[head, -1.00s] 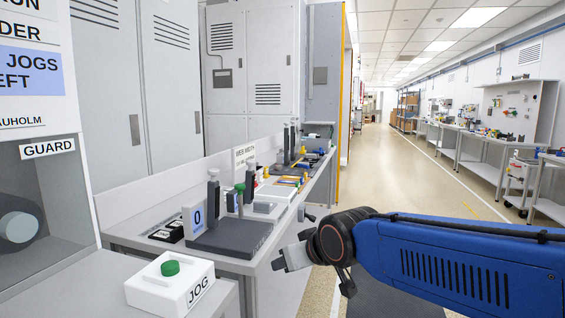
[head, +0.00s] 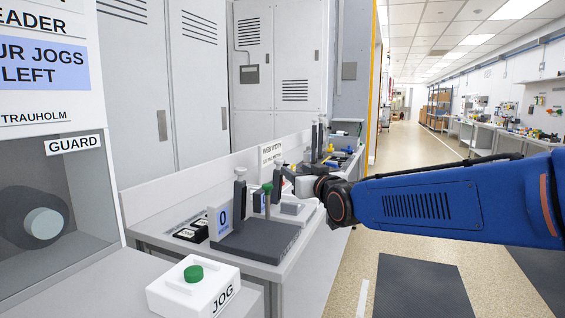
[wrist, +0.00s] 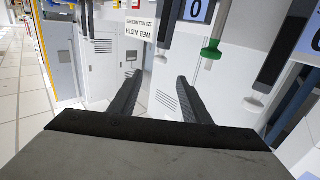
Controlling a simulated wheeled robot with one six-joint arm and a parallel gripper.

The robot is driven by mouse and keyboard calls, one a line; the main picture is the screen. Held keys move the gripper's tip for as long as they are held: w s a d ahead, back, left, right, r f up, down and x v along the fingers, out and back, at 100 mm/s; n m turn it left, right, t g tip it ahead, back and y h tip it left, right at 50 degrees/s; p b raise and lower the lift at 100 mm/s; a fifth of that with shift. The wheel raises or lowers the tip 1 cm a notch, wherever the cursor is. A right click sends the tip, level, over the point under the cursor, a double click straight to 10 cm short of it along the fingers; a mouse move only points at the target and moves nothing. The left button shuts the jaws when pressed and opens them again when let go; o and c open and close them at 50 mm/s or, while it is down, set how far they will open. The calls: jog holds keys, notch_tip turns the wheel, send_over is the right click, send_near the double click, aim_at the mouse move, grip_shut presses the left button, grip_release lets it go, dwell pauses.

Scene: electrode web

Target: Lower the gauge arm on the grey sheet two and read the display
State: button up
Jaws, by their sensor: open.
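A gauge stands on a dark grey base plate (head: 258,241) on the bench, with a tall post (head: 240,190), a green-knobbed lever (head: 267,188) and a display reading 0 (head: 222,219). A second, similar gauge display (head: 259,201) stands just behind it. The wrist view is upside down; it shows a green knob (wrist: 211,51) right of my fingers, a display with 0 (wrist: 196,10) above it, and part of another display (wrist: 317,40) at the right edge. My gripper (wrist: 160,79) is open and empty, apart from the knobs. I cannot make out grey sheet two.
A white JOG box (head: 194,285) with a green button is at the near left, below the GUARD window (head: 40,190). A web width sign (head: 271,153) and tools stand farther along the bench (head: 312,255).

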aim_at(281, 162)
jog(key=x, duration=1.4)
jog(key=shift+w+a+f, duration=0.1)
jog(key=shift+w+a, duration=0.1)
jog(key=shift+w, duration=0.1)
grip_shut()
